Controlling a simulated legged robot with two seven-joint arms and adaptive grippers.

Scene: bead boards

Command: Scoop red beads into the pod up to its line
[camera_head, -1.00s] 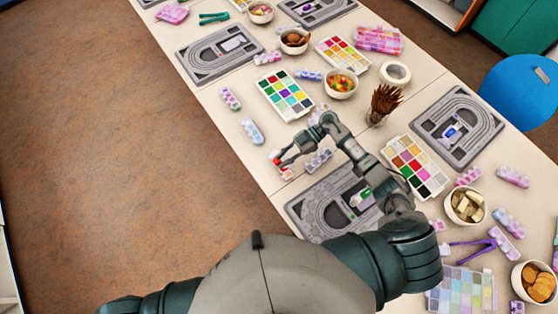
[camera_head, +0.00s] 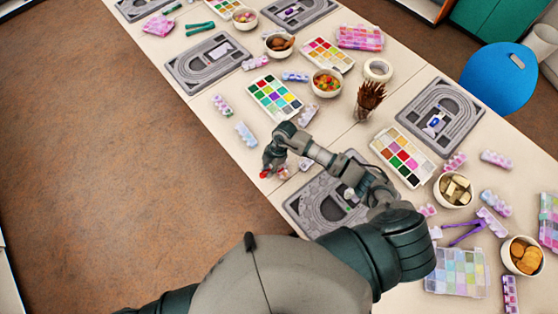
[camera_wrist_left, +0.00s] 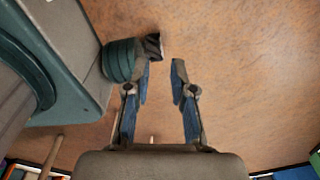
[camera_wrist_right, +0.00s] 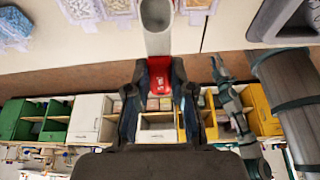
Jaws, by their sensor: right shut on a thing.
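My right gripper (camera_head: 270,168) is at the near edge of the table, left of the nearest bead board (camera_head: 301,214). In the right wrist view the gripper (camera_wrist_right: 159,72) is shut on the red handle of a scoop (camera_wrist_right: 157,42). The scoop's pale grey bowl points away from the fingers, and I cannot tell whether it holds beads. I cannot make out the pod, its line or loose red beads for certain. My left gripper (camera_wrist_left: 161,72) is open and empty above the brown floor; it does not show in the head view.
A palette of coloured squares (camera_head: 403,156) lies right of the nearest board. A cup of brown sticks (camera_head: 367,100), a bowl of colourful pieces (camera_head: 326,82) and several bead strips, one pale blue (camera_head: 245,134), stand around. Brown floor (camera_head: 130,180) lies open left of the table.

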